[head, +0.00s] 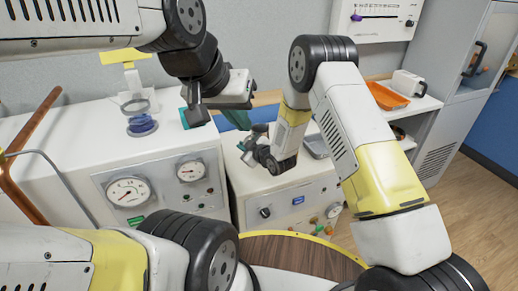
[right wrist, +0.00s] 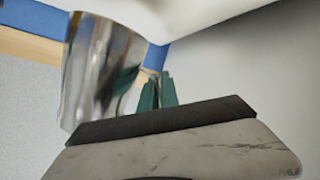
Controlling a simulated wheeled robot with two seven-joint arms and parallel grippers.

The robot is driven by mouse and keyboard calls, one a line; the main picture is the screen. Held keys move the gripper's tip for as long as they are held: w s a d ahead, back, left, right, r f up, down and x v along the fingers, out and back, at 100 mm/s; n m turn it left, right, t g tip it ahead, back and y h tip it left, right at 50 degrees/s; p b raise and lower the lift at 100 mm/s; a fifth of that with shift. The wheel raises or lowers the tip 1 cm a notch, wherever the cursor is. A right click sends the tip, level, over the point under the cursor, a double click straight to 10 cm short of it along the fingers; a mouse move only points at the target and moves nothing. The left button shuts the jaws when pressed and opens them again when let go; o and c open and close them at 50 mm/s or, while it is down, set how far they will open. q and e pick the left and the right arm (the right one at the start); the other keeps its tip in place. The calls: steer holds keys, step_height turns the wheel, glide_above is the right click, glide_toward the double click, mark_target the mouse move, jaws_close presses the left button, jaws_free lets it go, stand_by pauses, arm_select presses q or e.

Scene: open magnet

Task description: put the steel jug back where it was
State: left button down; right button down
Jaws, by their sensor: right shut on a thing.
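The steel jug (right wrist: 95,75) shows large and shiny at the left of the right wrist view, and its lower part is hidden by my gripper. My right gripper (right wrist: 157,90) has its green fingers close together, shut on the jug at its right side. In the head view the right gripper (head: 247,144) is small and partly hidden by its own wrist, above the front edge of the right white cabinet.
The left white cabinet (head: 75,150) carries gauges and a glass vessel with blue contents (head: 141,122). The right white cabinet (head: 285,185) has knobs. A blue surface (head: 262,113) lies behind the grippers. An orange tray (head: 388,96) is at the right. A round wooden top (head: 290,258) is in front.

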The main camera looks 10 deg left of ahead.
steer(key=shift+f, duration=3.6)
steer(key=c, duration=1.6)
jaws_free()
steer(key=shift+f, duration=0.1)
